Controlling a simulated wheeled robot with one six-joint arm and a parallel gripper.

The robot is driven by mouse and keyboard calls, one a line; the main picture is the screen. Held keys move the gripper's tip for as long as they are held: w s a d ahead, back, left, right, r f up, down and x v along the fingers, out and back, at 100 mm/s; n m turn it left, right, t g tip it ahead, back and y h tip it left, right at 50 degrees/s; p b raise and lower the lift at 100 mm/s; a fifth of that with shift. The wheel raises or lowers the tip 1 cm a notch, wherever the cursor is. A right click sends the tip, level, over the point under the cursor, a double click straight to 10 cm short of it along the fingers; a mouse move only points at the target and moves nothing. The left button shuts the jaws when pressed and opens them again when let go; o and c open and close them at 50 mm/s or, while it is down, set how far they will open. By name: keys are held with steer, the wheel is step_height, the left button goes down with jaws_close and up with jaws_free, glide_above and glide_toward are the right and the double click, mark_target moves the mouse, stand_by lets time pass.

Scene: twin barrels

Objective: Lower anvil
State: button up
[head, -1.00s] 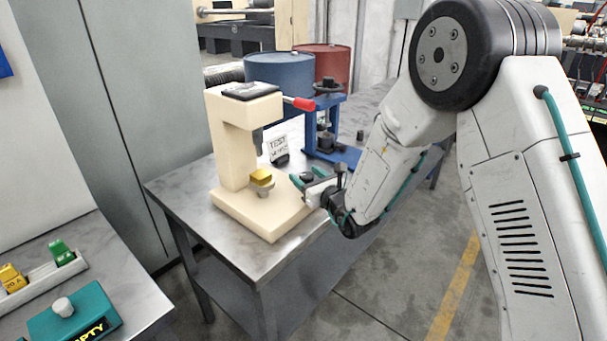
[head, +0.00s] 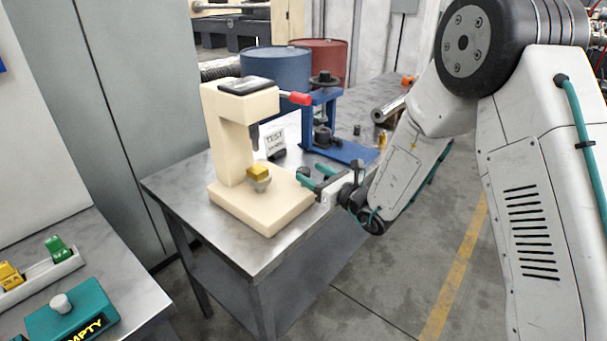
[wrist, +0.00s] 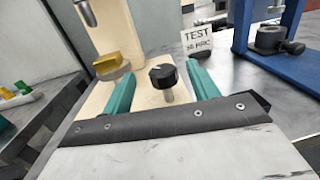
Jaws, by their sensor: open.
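The cream bench tester (head: 232,130) stands on the metal table, with a red-tipped lever (head: 296,98). A yellow block (head: 259,172) rests on its small grey anvil (head: 262,185), with a visible gap below the spindle (head: 254,138). The anvil (wrist: 112,72) and block (wrist: 107,61) also show at left in the wrist view. A black knob (wrist: 162,75) with a white mark and a metal stem stands at the right side of the tester's base. My gripper (head: 316,176) is open. In the wrist view its teal fingers (wrist: 162,90) lie left and right of the knob, apart from it.
A "TEST" sign (head: 275,143) stands behind the base. A blue press (head: 335,147) stands further right on the table (head: 180,190). Blue (head: 280,68) and red (head: 325,60) barrels stand behind. A teal box (head: 75,308) sits on a separate bench at lower left.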

mark_target(298, 170)
steer(key=d+n+g+y, duration=0.1)
steer(key=g, duration=0.1)
steer(key=w+n+g+y, duration=0.1)
steer(key=n+g, duration=0.1)
steer(key=d+f+n+g+y, duration=0.1)
steer(key=g, duration=0.1)
steer(key=shift+w+d+n+g+y, duration=0.15)
steer(key=shift+d+n+g+y, duration=0.15)
steer(key=shift+d+n+g, duration=0.1)
steer(key=shift+a, duration=0.15)
steer(key=x, duration=0.7)
steer(key=shift+a+f, duration=0.1)
steer(key=shift+a, duration=0.15)
steer(key=c, duration=1)
